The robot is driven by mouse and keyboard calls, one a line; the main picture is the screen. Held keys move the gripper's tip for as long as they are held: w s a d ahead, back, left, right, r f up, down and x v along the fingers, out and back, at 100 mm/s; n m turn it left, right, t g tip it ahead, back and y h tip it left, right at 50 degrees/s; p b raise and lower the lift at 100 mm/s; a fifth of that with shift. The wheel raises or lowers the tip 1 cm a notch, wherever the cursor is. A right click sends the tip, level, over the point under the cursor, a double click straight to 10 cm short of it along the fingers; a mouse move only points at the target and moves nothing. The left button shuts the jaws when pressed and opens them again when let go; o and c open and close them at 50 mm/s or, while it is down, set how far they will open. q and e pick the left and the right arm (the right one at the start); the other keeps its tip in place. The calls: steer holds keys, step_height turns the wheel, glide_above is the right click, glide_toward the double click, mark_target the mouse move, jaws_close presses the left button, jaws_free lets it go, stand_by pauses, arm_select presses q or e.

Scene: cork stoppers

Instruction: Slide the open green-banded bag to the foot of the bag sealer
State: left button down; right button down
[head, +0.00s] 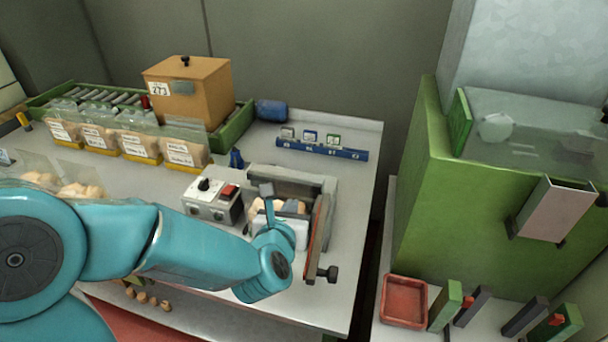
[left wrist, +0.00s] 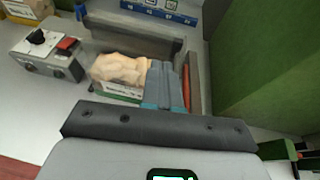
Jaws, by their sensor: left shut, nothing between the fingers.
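The open clear bag of corks (head: 262,207) stands at the bag sealer, partly hidden by my left arm. In the left wrist view the bag (left wrist: 120,70) shows tan corks and a green band at its lower edge. The bag sealer has a grey control box (head: 212,201) with a black knob and red button, and a grey jaw frame (head: 292,182). My left gripper (head: 291,207) is shut and empty inside the sealer's frame. In the left wrist view its fingers (left wrist: 166,68) are together just right of the bag; I cannot tell whether they touch it. My right gripper is out of view.
Several yellow-banded bags (head: 139,147) stand in a row at the left. Behind are a green roller conveyor (head: 40,104), an orange box (head: 190,90) and a blue rack (head: 322,149). Loose corks (head: 148,298) lie low at the left. A green machine (head: 470,215) stands right, beyond a gap.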

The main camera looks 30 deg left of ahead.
mark_target(302, 180)
arm_select(q)
steer(key=w+a+p, duration=0.1)
steer(key=w, duration=0.2)
steer(key=w+a+p, duration=0.1)
steer(key=w, duration=0.2)
steer(key=w+a+p, duration=0.1)
steer(key=w, duration=0.3)
steer(key=shift+a+f, duration=0.1)
steer(key=shift+a, duration=0.2)
step_height(302, 180, down, 2)
steer(key=shift+b, duration=0.85)
steer(key=shift+s+r, duration=0.15)
steer(key=shift+r, duration=0.05)
steer(key=shift+s+d+f+b, duration=0.2)
steer(key=shift+s+f+b, duration=0.1)
steer(key=shift+b, duration=0.8)
steer(key=shift+s+r, duration=0.1)
steer(key=shift+r, duration=0.2)
